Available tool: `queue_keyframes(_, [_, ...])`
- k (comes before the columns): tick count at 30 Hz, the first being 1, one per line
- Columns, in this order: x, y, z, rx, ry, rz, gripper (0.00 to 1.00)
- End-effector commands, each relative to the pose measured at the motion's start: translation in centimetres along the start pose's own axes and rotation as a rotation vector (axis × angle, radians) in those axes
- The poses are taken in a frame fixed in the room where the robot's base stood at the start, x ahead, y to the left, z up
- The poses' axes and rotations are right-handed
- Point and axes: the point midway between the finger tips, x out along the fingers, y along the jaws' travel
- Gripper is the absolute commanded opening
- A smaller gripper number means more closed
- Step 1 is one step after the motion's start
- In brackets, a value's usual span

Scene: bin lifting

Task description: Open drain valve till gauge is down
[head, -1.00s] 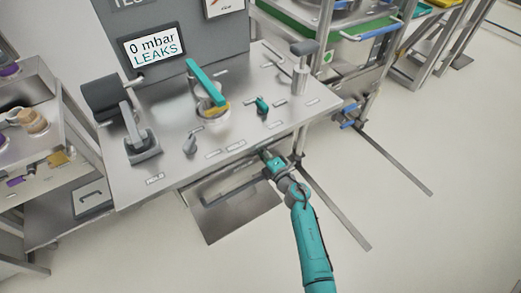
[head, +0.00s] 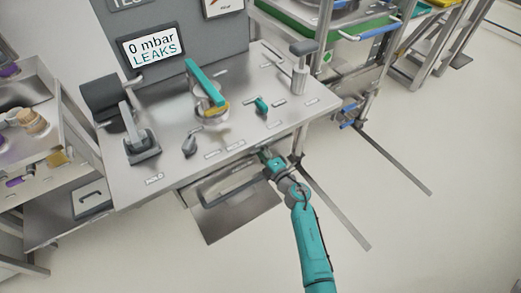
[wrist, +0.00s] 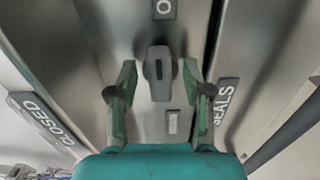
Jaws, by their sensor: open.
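In the wrist view a dark grey knob (wrist: 158,68) stands on a metal face between my gripper's (wrist: 159,82) two open fingers, with a gap on each side. Labels around it read "CLOSED" (wrist: 46,118), "SEALS" (wrist: 225,101) and one starting with "O" (wrist: 164,9). I cannot tell whether this knob is the drain valve. In the head view my gripper (head: 264,155) is at the bench's front edge; the knob is hidden there. A dial gauge (head: 222,7) is cut off at the top, its reading unclear. The display (head: 152,46) reads "0 mbar LEAKS".
A drawer (head: 235,205) lies below the front edge. Floor at the right is open.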

Motion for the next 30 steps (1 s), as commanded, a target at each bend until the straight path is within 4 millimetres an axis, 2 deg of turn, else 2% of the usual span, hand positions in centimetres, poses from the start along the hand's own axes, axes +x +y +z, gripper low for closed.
queue_keyframes(5, [-2.1, -0.2, 0.0, 0.0, -0.001, -0.002, 0.5])
queue_keyframes(12, [-6.9, -0.2, 0.1, 0.001, -0.003, -0.002, 0.5])
queue_keyframes(18, [-10.1, -0.1, 0.1, 0.0, -0.002, -0.002, 0.5])
queue_keyframes(24, [-11.6, -0.1, 0.1, 0.001, -0.002, -0.001, 0.5])
queue_keyframes(30, [-11.8, -0.1, 0.1, 0.001, -0.001, -0.001, 0.5])
